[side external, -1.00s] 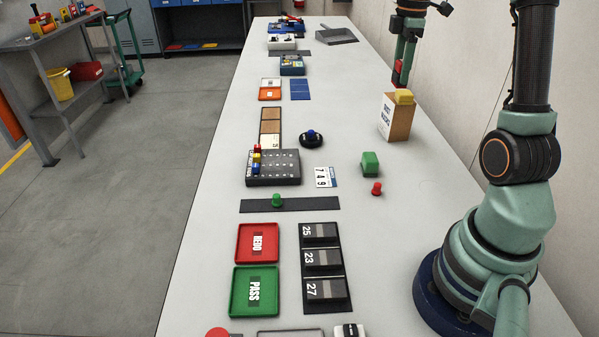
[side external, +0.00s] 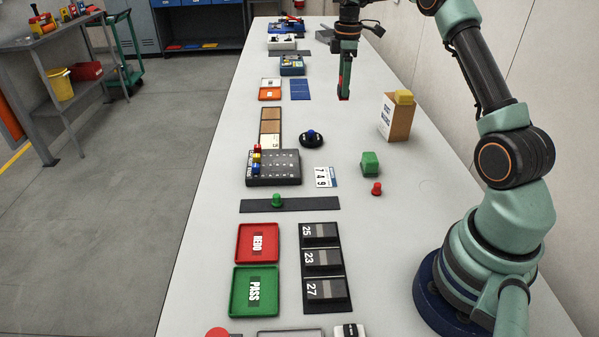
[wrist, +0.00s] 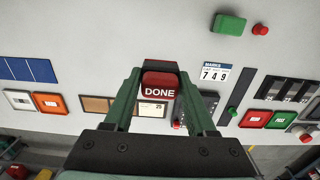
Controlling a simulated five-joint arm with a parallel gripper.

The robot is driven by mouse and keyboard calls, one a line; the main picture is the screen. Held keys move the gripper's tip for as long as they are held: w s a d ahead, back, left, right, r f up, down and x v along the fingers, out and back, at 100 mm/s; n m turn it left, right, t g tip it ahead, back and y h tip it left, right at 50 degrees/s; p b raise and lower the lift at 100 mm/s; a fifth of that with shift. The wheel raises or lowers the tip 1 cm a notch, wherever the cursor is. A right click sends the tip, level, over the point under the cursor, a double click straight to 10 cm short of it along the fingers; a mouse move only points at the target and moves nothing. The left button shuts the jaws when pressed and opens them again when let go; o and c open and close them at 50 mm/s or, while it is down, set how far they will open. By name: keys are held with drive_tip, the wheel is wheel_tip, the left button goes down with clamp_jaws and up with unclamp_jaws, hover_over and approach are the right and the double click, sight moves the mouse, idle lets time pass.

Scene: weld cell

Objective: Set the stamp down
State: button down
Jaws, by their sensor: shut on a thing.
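The stamp is a red block marked DONE (wrist: 160,86). It is held between the two green fingers of my gripper (wrist: 158,98) in the wrist view. In the side view my gripper (side external: 344,82) points down over the bench, left of the cardboard box, with the red stamp (side external: 343,96) at its tip. The fingers hide part of the stamp there. The stamp appears to be above the bench top, but the exact gap cannot be told.
A cardboard box (side external: 397,120) with a yellow block stands to the right. Nearer are a round black pad (side external: 311,139), a dark board with pegs (side external: 273,168), a green block (side external: 370,163) and a red peg (side external: 376,189).

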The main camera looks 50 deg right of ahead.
wheel_tip(320, 180, down, 15)
drive_tip(key=shift+r, duration=0.1)
idle(0.4)
drive_tip(key=shift+c, duration=1.1)
unclamp_jaws()
